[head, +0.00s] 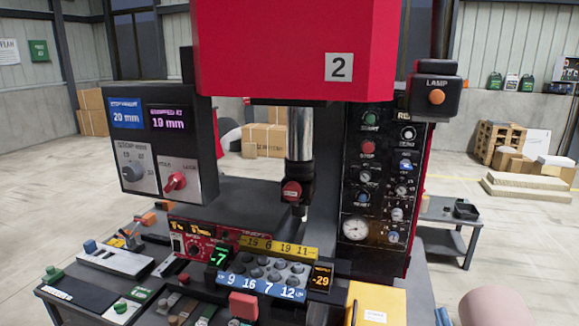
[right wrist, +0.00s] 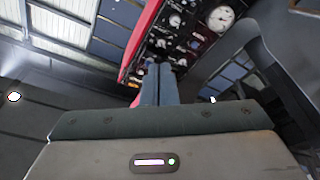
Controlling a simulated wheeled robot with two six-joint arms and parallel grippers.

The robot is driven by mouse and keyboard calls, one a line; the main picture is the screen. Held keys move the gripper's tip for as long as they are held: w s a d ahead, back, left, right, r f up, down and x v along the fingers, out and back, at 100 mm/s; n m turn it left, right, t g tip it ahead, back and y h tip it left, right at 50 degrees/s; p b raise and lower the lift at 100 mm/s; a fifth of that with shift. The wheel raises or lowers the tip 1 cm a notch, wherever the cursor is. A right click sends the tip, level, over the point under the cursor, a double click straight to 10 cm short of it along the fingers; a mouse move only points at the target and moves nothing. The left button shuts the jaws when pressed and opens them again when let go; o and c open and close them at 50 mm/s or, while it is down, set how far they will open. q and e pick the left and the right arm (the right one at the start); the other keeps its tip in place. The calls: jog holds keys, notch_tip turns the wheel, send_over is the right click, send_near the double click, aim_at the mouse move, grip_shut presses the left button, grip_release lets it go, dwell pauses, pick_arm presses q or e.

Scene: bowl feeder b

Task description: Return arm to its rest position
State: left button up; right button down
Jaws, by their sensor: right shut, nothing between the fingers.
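My right gripper (right wrist: 160,85) shows in the right wrist view with its two blue-grey fingers together and nothing between them. The fingers point toward the red machine's black control panel (right wrist: 190,35) with its dials, and no contact with it shows. In the head view, only a small blue-grey tip at the bottom edge, right of the yellow block, may be this gripper. My left gripper is in neither view.
The red press (head: 290,50) marked 2 stands over the dark bench. Its panel (head: 375,180) carries knobs and a gauge. A display box (head: 155,150) stands at left. A yellow block (head: 378,303) lies near the front. A grey side table (head: 450,212) stands at right, with open floor beyond.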

jog(key=s+f+m+g, duration=0.5)
jog(key=s+f+g, duration=0.4)
jog(key=s+f, duration=0.45)
jog(key=s+a+f+g+y, duration=0.1)
jog(key=s+a+f+g, duration=0.15)
jog(key=s, duration=0.45)
jog(key=s+a+f+g+y, duration=0.2)
jog(key=s+f+g, duration=0.15)
jog(key=s, duration=0.35)
notch_tip(320, 180, down, 32)
jog(key=d+g+b, duration=0.1)
jog(key=d+g, duration=0.1)
jog(key=d, duration=0.1)
jog(key=s+f+g+b, duration=0.1)
jog(key=s+f, duration=1.8)
jog(key=shift+d+f, duration=0.2)
jog(key=shift+d, duration=0.15)
